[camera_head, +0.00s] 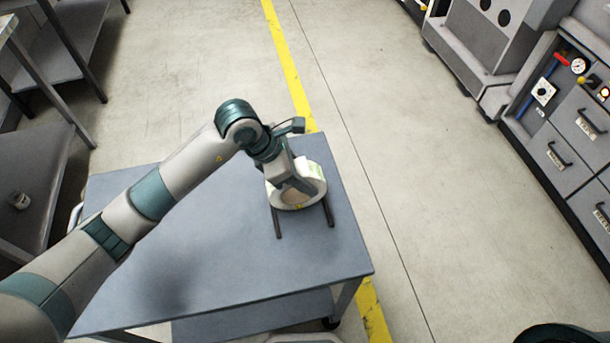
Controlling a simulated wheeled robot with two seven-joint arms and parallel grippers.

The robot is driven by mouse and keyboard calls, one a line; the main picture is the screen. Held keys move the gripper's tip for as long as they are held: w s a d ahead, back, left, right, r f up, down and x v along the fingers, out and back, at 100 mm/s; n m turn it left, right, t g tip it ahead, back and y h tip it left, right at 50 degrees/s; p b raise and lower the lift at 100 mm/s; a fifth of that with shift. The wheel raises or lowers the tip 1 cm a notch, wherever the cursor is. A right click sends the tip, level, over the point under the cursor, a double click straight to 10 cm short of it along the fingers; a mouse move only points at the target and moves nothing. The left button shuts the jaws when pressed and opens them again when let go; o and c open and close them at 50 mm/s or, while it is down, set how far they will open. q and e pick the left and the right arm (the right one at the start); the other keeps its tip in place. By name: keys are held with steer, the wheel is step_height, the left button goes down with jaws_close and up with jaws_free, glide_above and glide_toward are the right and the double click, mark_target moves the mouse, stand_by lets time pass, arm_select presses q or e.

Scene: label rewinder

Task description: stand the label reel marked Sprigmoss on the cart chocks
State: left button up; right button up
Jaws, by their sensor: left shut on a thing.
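A white label reel (314,186) with a pale green patch on its outer side is over the cart's top. Its printed name is too small to read. My left gripper (297,185) is shut on the reel's rim, reaching down from above and partly covering it. The cart chocks (278,222) are two thin dark parallel bars on the blue-grey cart (230,255). The reel is above or between the bars, with their near ends sticking out in front of it. I cannot tell whether it touches them. My right gripper is out of view.
The rest of the cart top is bare. Grey shelving (40,170) with a small jar (19,200) stands at the left. A grey machine (480,45) and drawer cabinets (560,130) stand at the right. Open floor with a yellow line (285,50) lies beyond the cart.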

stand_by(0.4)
arm_select(q)
steer(key=o, duration=1.5)
steer(key=shift+o, duration=0.2)
steer(key=shift+f, duration=0.1)
steer(key=shift+a, duration=0.1)
